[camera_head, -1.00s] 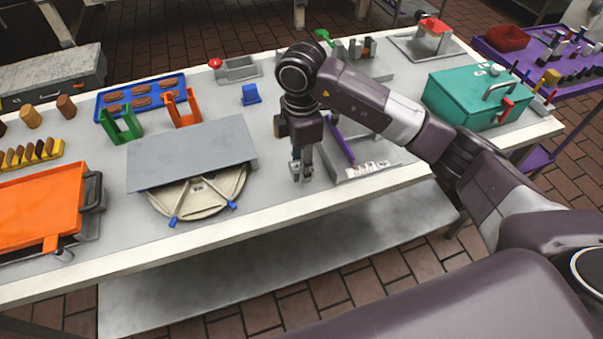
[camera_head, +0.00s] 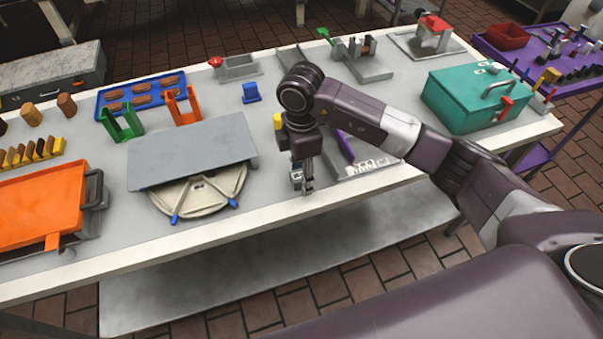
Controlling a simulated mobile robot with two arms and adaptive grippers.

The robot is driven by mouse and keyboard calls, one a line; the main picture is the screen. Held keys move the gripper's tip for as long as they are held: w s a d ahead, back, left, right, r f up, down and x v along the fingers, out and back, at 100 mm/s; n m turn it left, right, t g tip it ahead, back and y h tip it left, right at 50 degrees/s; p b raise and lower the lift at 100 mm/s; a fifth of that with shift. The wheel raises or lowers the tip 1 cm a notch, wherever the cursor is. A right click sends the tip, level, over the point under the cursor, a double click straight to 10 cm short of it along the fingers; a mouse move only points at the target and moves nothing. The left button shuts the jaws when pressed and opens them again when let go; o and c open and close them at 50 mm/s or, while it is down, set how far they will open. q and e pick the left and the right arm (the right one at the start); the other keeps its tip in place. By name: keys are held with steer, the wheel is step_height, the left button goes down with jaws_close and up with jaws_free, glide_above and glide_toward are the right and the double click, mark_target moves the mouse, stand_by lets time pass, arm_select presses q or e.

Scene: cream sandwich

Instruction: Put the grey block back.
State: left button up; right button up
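My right gripper (camera_head: 303,186) points straight down near the front edge of the table, between the round board and the tray with the purple bar. Its dark fingers are small in the picture, and a light grey piece shows at their left side. I cannot tell whether this is a grey block between the fingers or part of the gripper. A low grey tray (camera_head: 385,175) with a purple bar (camera_head: 345,146) lies just right of the gripper, partly hidden by my arm. My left gripper is not in view.
A grey sheet (camera_head: 190,150) lies over a round board (camera_head: 205,195) to the left. An orange tray (camera_head: 40,210) is at far left. A teal box (camera_head: 475,98) stands at right. A blue stand (camera_head: 250,93) and grey holders (camera_head: 238,66) are behind.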

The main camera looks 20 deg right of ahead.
mark_target(301, 174)
steer(key=shift+r, duration=0.1)
step_height(301, 174, up, 12)
steer(key=b, duration=0.1)
steer(key=shift+b, duration=0.4)
stand_by(0.5)
